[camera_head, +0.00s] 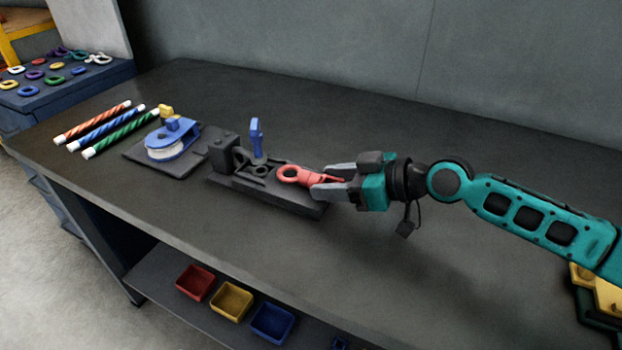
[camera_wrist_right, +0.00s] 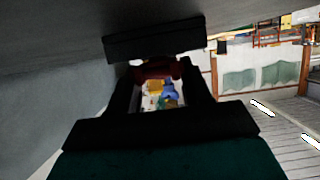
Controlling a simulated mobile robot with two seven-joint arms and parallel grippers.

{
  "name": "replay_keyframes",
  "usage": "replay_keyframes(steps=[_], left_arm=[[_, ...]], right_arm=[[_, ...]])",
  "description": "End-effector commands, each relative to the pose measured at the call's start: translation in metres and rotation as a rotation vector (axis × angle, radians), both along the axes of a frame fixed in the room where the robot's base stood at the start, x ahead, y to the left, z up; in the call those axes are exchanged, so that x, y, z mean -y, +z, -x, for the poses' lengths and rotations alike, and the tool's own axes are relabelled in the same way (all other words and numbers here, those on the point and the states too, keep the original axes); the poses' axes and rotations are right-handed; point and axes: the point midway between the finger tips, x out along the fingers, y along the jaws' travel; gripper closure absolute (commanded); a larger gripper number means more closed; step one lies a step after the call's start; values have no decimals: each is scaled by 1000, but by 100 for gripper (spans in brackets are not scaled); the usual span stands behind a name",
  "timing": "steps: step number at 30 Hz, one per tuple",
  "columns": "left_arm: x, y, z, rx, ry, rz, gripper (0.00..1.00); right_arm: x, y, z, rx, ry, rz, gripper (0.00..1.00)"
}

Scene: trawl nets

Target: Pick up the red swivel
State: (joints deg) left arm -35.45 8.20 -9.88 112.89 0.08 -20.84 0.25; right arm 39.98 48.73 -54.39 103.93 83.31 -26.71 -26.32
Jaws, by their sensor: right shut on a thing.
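The red swivel (camera_head: 292,173) is at the right end of a dark fixture (camera_head: 262,193) on the bench, its ring end pointing left. My right gripper (camera_head: 328,182) comes in from the right and is shut on the swivel's right end. I cannot tell whether the swivel touches the fixture or is just above it. In the right wrist view the swivel (camera_wrist_right: 155,71) shows dark red and shaded between the fingers. My left gripper is not in view.
A blue upright piece (camera_head: 256,138) stands at the fixture's back. To the left are a blue and white spool device (camera_head: 172,140) and striped rope lengths (camera_head: 108,124). Red, yellow and blue bins (camera_head: 232,301) sit on the lower shelf. The bench behind the arm is clear.

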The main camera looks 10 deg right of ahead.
Motion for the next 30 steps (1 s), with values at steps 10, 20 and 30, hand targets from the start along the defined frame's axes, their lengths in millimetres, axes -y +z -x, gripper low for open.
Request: replay_keyframes(steps=[10, 20, 30], left_arm=[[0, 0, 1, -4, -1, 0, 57], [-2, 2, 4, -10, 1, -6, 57], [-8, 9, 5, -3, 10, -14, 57]], right_arm=[[0, 7, -1, 5, 0, -2, 100], [0, 55, -1, 9, 1, -3, 100], [-1, 138, -1, 11, 1, -3, 100]])
